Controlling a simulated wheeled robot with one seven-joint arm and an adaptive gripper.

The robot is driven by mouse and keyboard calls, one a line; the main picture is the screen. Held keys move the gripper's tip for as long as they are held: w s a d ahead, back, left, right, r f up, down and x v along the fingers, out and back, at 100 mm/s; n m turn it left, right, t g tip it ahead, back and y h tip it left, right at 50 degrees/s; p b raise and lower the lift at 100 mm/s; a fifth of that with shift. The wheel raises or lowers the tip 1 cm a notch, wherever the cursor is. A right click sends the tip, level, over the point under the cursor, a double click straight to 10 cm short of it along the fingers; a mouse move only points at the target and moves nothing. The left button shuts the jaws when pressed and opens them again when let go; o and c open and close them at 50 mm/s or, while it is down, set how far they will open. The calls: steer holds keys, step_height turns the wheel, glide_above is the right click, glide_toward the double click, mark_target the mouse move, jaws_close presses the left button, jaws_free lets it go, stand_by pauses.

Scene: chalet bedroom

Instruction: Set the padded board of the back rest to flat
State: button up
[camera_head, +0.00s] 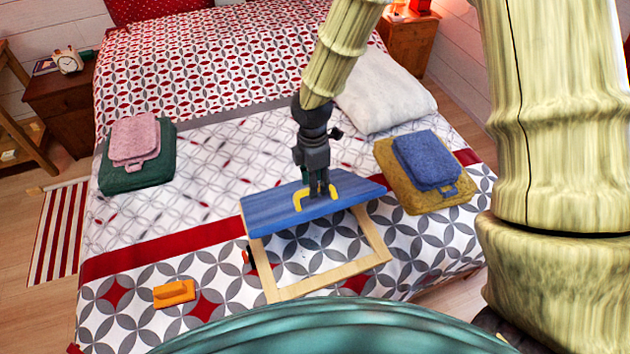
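The back rest lies on the bed. Its blue padded board (270,213) is at the far end of a pale wooden frame (375,236), whose open part reaches toward me. The board looks tilted up from the frame, but its exact angle is hard to tell. A yellow piece (299,199), which looks like a handle, shows on the board. My gripper (319,192) points down at the board, with its dark fingertips at the yellow piece. Whether the fingers are closed on it is too small to tell. The arm hides part of the bed behind.
An orange block-like object (174,293) lies on the bed at the near left. Folded pink and green cloths (137,172) lie left, blue and mustard ones (425,196) right. A white pillow (385,97) is behind. Bedside tables (62,103) flank the bed.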

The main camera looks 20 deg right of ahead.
steer(key=shift+s+f, duration=0.1)
steer(key=shift+f, duration=0.2)
jaws_close()
